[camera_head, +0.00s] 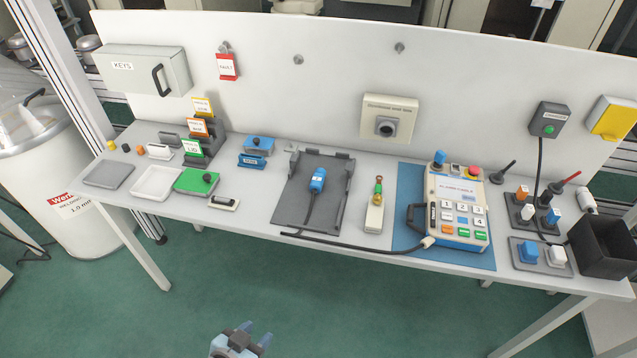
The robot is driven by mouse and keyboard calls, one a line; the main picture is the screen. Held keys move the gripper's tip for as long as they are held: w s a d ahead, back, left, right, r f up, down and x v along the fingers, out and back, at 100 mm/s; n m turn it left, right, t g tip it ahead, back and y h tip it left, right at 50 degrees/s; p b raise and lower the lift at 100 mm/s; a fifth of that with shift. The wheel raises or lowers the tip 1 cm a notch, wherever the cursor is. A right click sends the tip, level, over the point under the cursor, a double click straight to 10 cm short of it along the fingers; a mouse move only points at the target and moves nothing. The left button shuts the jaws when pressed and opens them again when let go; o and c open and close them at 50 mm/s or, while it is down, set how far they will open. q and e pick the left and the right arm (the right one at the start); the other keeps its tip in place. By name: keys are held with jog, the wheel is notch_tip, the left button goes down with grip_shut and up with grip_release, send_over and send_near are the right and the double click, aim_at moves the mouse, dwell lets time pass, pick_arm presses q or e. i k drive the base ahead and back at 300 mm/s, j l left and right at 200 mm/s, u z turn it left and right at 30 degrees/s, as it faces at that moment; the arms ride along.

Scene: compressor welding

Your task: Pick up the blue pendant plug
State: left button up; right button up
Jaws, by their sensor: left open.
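The blue pendant plug (317,180) lies on a dark grey holder plate (330,205) near the middle of the table. A black cable runs from the plug down to the plate's front edge, and a cable continues right along the table to the pendant (459,210), a beige box with coloured buttons on a blue mat. My left gripper (248,333) is at the bottom of the picture, low in front of the table and well apart from the plug. Its fingers are spread and nothing shows between them. My right gripper is not in view.
Left of the plate are a blue block (258,146), a green tray (196,181), a white tray (157,182) and a grey tray (109,175). A tester with a yellow-green top (375,208) stands right of the plate. A black bin (603,247) is far right. The white back panel (300,85) closes the rear.

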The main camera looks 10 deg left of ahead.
aim_at(317, 181)
jog(key=i+j, duration=0.1)
jog(key=j, duration=0.35)
jog(key=i+j, duration=0.15)
jog(key=j, duration=0.3)
jog(key=i+j+z, duration=0.1)
jog(key=j, duration=0.4)
jog(key=i+j, duration=0.15)
jog(key=j, duration=0.3)
